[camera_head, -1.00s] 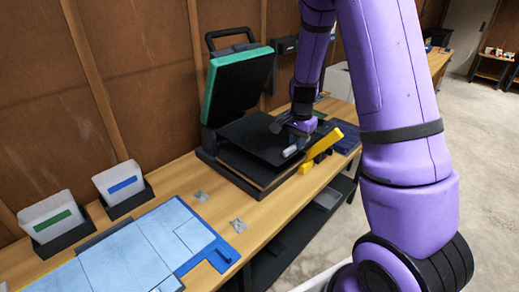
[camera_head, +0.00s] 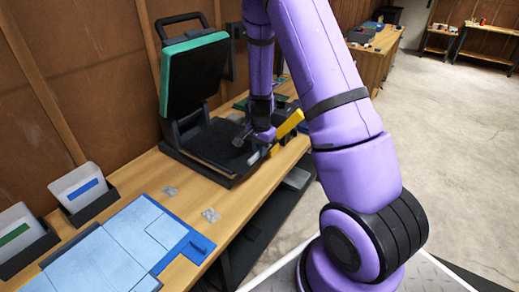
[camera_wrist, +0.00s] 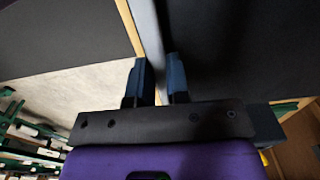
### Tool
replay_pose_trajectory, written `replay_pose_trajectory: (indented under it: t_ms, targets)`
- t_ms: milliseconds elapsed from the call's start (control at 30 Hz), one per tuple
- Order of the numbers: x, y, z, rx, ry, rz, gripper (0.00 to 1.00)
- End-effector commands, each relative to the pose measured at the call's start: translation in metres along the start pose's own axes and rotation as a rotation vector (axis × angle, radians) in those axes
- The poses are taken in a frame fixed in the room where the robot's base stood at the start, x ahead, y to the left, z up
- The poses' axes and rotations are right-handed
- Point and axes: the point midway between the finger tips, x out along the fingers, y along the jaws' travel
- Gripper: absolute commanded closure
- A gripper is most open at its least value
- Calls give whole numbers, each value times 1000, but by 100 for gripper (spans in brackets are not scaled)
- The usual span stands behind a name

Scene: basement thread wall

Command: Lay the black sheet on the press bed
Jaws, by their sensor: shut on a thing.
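The press (camera_head: 193,75) stands on the bench in the head view, its green-edged lid raised. A flat black sheet (camera_head: 215,143) shows over the press bed (camera_head: 205,168); I cannot tell whether it rests on the bed or hangs just above it. My gripper (camera_head: 250,136) is at the sheet's right side, its fingertips partly hidden by my wrist. In the wrist view my two blue-grey fingers (camera_wrist: 158,78) stand close together on a thin edge, with a broad dark surface (camera_wrist: 245,45) to their right.
A yellow bar (camera_head: 288,124) sticks up right of my gripper. Light blue sheets (camera_head: 130,235) lie on a blue board on the near bench, beside two bins (camera_head: 88,190) with blue and green labels. Small grey pieces (camera_head: 210,215) lie between. Open floor (camera_head: 430,140) is at right.

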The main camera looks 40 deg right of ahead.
Motion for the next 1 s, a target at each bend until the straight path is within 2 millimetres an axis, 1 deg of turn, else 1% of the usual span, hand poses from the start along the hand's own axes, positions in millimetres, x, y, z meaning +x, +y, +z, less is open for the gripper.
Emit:
replay_pose_trajectory:
  t_ms: [233, 267, 300, 333, 367, 633, 733, 867, 1000]
  targets:
    - [3, 0, 0, 0, 0, 1, 100]
    - [3, 0, 0, 0, 0, 0, 79]
    - [3, 0, 0, -1, 0, 0, 70]
    - [3, 0, 0, 0, 0, 0, 63]
    - [3, 0, 0, -1, 0, 0, 58]
    - [2, 0, 0, 0, 0, 0, 58]
    - [-3, 0, 0, 0, 0, -1, 58]
    - [-19, -1, 0, -2, 2, -3, 58]
    - [-46, -1, 0, -2, 2, -4, 58]
